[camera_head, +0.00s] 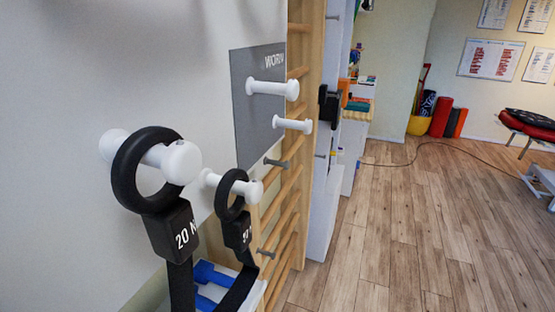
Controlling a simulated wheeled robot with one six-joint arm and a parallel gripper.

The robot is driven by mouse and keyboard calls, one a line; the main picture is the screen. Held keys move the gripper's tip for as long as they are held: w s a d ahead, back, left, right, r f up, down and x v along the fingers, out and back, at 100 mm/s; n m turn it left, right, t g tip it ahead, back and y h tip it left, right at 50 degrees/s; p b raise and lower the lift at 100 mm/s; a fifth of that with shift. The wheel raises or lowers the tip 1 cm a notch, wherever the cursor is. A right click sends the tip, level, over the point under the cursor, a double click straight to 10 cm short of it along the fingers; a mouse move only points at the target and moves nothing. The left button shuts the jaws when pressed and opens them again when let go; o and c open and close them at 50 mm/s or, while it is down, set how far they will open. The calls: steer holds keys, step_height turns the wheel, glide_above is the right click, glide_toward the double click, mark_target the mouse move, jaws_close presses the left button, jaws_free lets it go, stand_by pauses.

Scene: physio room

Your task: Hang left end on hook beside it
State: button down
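A black ring (117,178) with a block marked "20 N" (172,231) is around a thick white hook (181,162) on the left wall. A second, smaller-looking black ring (222,197) with a similar block (237,233) is around another white hook (249,190) to its right. A black strap (181,288) runs down from the left block, and another strap (238,290) from the right one. Their lower parts leave the picture. Two white hooks, an upper one (272,88) and a lower one (292,124), are bare. My gripper is not in view.
A grey panel (240,130) is behind the bare hooks. Wooden wall bars (310,60) stand just right of it. A blue object (207,272) lies low behind the straps. The wooden floor (400,240) is mostly clear at right, with a thin cable (470,146) across it.

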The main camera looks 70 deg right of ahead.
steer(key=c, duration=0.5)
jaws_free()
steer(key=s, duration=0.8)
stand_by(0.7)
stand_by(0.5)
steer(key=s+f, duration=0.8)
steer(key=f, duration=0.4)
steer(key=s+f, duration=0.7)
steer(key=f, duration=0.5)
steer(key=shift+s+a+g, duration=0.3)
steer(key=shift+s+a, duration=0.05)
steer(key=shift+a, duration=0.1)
